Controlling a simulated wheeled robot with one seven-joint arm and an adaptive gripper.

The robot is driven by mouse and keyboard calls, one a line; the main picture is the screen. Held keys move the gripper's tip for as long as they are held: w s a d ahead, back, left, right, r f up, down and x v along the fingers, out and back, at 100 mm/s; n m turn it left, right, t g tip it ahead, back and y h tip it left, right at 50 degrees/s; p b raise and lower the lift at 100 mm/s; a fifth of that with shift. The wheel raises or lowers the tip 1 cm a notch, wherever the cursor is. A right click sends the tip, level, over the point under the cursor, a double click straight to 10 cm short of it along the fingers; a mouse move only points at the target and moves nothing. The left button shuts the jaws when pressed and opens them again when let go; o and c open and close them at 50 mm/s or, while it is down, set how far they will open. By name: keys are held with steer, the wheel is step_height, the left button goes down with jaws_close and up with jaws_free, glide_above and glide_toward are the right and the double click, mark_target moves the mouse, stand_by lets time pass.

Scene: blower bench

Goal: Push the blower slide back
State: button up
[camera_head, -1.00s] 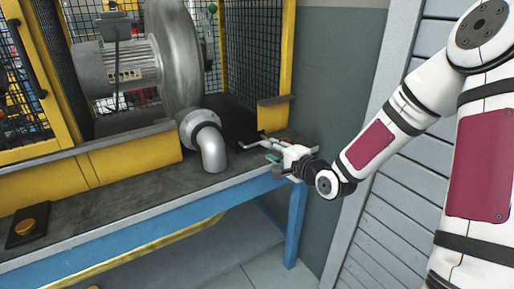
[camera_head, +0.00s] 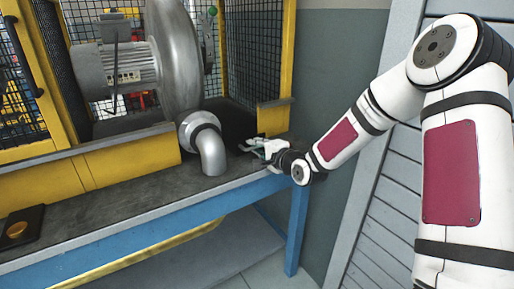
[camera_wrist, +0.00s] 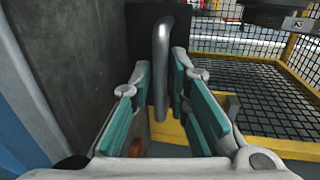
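The blower (camera_head: 175,70), with a grey motor and a silver housing, stands on the bench inside the yellow cage. Its silver elbow pipe (camera_head: 211,150) bends down at the front. My gripper (camera_head: 250,146) is at the bench's right end, right of the elbow. In the wrist view, my gripper (camera_wrist: 160,82) has its green-padded fingers apart, with a bent metal handle (camera_wrist: 162,62) between them. The handle appears fixed to a dark plate (camera_wrist: 140,30), possibly the slide. I cannot tell whether either finger touches the handle. In the head view, my gripper largely hides the handle.
Yellow posts (camera_head: 287,60) and black mesh (camera_head: 257,55) stand behind my gripper. A low yellow panel (camera_head: 125,162) runs along the bench top (camera_head: 120,197). A louvred grey wall (camera_head: 378,220) is at the right.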

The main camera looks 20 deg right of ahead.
mark_target(247, 139)
jaws_close()
steer(key=shift+w, duration=0.2)
steer(key=x, duration=0.4)
steer(key=r+x, duration=0.1)
steer(key=x, duration=0.1)
steer(key=shift+r, duration=0.1)
steer(key=o, duration=0.6)
jaws_free()
steer(key=shift+a, duration=0.1)
steer(key=v, duration=1.2)
